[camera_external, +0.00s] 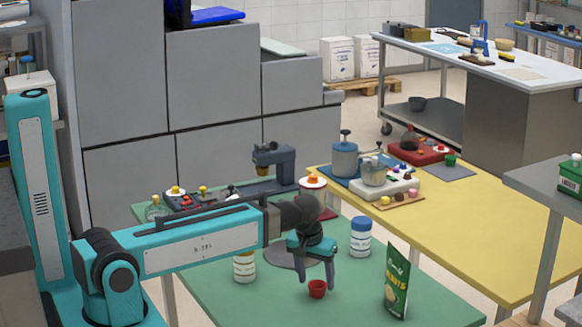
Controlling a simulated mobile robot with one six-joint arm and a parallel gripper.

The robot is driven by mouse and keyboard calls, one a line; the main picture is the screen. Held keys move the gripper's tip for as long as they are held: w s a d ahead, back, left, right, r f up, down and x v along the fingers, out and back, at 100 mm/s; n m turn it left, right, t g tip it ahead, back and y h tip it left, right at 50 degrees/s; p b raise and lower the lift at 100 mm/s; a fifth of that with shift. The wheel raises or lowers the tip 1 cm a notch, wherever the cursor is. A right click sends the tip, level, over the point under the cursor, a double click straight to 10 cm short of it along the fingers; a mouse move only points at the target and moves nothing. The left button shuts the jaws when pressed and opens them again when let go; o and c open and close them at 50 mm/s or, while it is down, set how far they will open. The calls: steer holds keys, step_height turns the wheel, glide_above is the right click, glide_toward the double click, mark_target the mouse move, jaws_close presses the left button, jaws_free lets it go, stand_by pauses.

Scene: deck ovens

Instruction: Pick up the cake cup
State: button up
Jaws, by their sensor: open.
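A small red cup (317,289), which looks like the cake cup, stands upright on the green table (235,305). My gripper (316,279) points down just above it, with its two fingers spread. One fingertip shows to the left of the cup and one to the right, near rim height. I cannot tell from this view whether the fingers reach down around the cup or stay in front of or behind it. Nothing is held between the fingers.
A green pouch (396,283) stands right of the cup. A blue-lidded jar (360,237) is behind, and a white jar (244,267) is to the left. A grey round plate (283,257) lies behind my gripper. A yellow table (470,225) with containers adjoins at the right.

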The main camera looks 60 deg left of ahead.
steer(key=shift+p+x, duration=0.4)
steer(key=shift+x, duration=1.05)
steer(key=c, duration=1)
steer(key=shift+r, duration=0.1)
steer(key=shift+c, duration=0.2)
step_height(320, 180, up, 10)
steer(key=b, duration=0.2)
steer(key=shift+b, duration=0.35)
